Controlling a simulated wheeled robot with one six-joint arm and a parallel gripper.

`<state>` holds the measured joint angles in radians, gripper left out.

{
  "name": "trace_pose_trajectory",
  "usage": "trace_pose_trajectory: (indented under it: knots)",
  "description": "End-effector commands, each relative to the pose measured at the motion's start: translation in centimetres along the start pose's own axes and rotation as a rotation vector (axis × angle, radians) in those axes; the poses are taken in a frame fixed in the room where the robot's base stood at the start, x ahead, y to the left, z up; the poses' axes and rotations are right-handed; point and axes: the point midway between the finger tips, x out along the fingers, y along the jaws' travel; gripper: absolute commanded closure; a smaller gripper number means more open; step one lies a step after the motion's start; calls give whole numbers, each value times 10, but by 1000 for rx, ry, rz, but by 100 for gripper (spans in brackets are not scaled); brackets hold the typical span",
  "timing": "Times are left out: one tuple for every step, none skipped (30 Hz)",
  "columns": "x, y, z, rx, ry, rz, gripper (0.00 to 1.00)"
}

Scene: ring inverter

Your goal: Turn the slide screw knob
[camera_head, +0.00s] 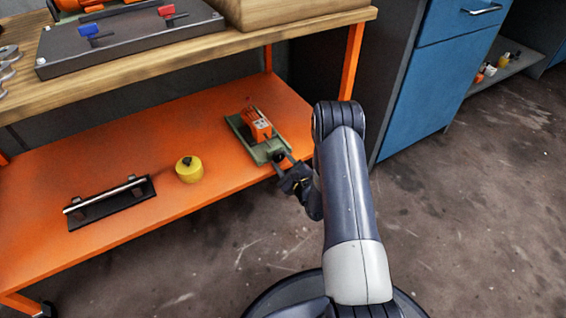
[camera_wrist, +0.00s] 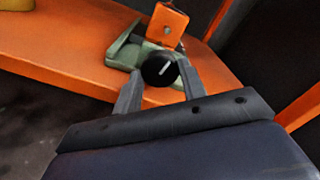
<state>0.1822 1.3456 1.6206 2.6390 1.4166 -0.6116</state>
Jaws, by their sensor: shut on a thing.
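The slide screw knob is a black round knob (camera_wrist: 160,69) with a white line on its face, at the near end of a green slide base (camera_head: 237,127). It also shows small and dark in the head view (camera_head: 278,156). An orange block (camera_head: 257,124) stands on the green base, and it shows behind the knob in the wrist view (camera_wrist: 166,24). My gripper (camera_wrist: 158,80) is shut on the knob, one finger on each side of it. In the head view my gripper (camera_head: 285,165) reaches in from the lower right at the shelf's front edge.
The slide sits on an orange lower shelf (camera_head: 130,165). A yellow round object (camera_head: 189,172) and a black holder with a metal rod (camera_head: 112,203) lie to its left. A wooden upper shelf (camera_head: 190,60) is above. An orange post (camera_head: 352,62) and blue cabinet (camera_head: 425,85) stand right.

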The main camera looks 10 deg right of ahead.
Motion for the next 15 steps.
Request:
trace_pose_trajectory:
  knots:
    - [0,0,0,-5,0,1,83]
    - [0,0,0,-7,0,1,83]
    - [0,0,0,-9,0,1,83]
    - [0,0,0,-10,0,1,83]
    - [0,0,0,-11,0,1,83]
    - [0,0,0,-11,0,1,83]
    - [0,0,0,-11,0,1,83]
    - [0,0,0,-11,0,1,83]
    - [0,0,0,-11,0,1,83]
    - [0,0,0,-11,0,1,83]
    - [0,0,0,-11,0,1,83]
    - [0,0,0,-10,0,1,83]
    - [0,0,0,-10,0,1,83]
    - [0,0,0,-10,0,1,83]
    - [0,0,0,-10,0,1,57]
